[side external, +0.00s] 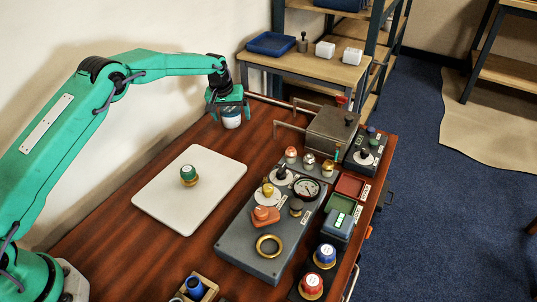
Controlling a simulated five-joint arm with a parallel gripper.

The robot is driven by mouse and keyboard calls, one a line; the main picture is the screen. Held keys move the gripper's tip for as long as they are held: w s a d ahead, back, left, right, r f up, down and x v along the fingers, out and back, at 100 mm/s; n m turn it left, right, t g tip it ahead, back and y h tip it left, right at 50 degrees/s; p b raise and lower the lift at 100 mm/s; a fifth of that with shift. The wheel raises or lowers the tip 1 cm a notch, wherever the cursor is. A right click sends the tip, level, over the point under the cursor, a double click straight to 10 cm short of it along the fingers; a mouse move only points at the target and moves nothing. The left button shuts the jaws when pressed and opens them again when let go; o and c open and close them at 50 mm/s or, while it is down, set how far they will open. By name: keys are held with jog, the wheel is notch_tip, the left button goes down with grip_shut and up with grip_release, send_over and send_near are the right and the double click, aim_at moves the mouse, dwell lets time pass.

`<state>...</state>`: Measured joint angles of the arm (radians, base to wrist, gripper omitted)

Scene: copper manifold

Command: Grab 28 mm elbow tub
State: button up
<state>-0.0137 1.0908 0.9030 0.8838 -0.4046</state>
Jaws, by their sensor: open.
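A small white tub (231,121) with a dark blue upper part stands at the back left of the brown wooden table, near the wall. No label on it can be read, so I cannot tell whether it is the 28 mm elbow tub. My green gripper (229,112) points down over this tub, with its fingers open. The fingers appear to be on either side of the tub's upper part, which they partly hide. I cannot tell whether they touch it.
A pale board (165,205) holding a green and gold knob (188,175) lies in front. A grey panel (238,243) with knobs and a gauge is to its right. A grey metal box (330,135) and a rail stand right of my gripper.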

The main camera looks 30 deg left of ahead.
aim_at(231, 109)
jog(key=shift+r, duration=0.1)
jog(key=c, duration=1.4)
jog(key=shift+o, duration=0.2)
jog(key=shift+w+r, duration=0.1)
jog(key=shift+r, duration=0.65)
notch_tip(231, 109, up, 3)
jog(key=shift+d+f, duration=0.1)
jog(key=s+d+r, duration=0.6)
jog(key=d, duration=0.4)
jog(key=shift+r, duration=0.35)
